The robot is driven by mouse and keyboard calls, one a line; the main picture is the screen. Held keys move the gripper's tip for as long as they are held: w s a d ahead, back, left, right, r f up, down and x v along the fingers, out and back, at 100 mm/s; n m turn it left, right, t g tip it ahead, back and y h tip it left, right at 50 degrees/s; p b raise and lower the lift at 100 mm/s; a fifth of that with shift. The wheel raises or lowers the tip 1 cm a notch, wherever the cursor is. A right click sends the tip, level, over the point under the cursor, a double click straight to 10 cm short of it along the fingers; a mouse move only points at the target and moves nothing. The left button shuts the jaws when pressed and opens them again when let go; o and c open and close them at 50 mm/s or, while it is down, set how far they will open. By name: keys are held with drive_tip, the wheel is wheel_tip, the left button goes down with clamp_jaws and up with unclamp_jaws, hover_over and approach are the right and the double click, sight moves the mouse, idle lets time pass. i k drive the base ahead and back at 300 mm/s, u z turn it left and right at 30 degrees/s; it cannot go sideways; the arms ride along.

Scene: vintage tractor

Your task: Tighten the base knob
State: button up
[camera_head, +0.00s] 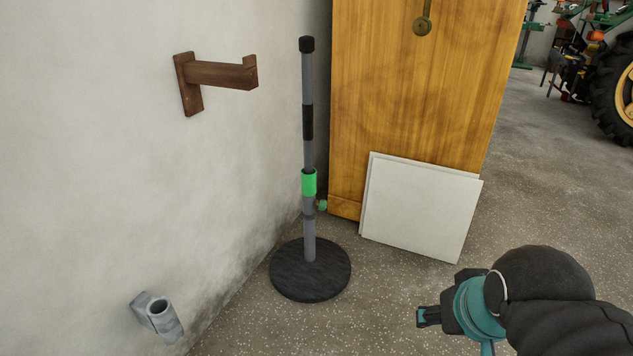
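A grey pole stands upright on a round black base (290,283), close to the wall. A bright green collar (309,182) rings the pole at about its middle. A small green knob (321,205) sticks out on the right side of the pole just below the collar. How tight it is cannot be seen. My gripper (424,317) is at the lower right, well apart from the stand and the knob, with its fingers pointing left. The fingers are small and dark here, so their opening is unclear. I see nothing held between them.
A wooden cabinet (415,85) stands behind the stand, with white panels (420,210) leaning on it. A wooden bracket (220,76) and a metal tube holder (160,315) are on the left wall. Speckled floor between stand and gripper is clear. A tractor wheel (613,90) is far right.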

sight(322, 204)
drive_tip(key=u, duration=0.4)
drive_tip(key=k, duration=0.55)
drive_tip(key=u, duration=1.1)
drive_tip(key=i, duration=0.85)
drive_tip(key=z, duration=0.7)
drive_tip(key=i, duration=0.8)
drive_tip(key=z, duration=0.85)
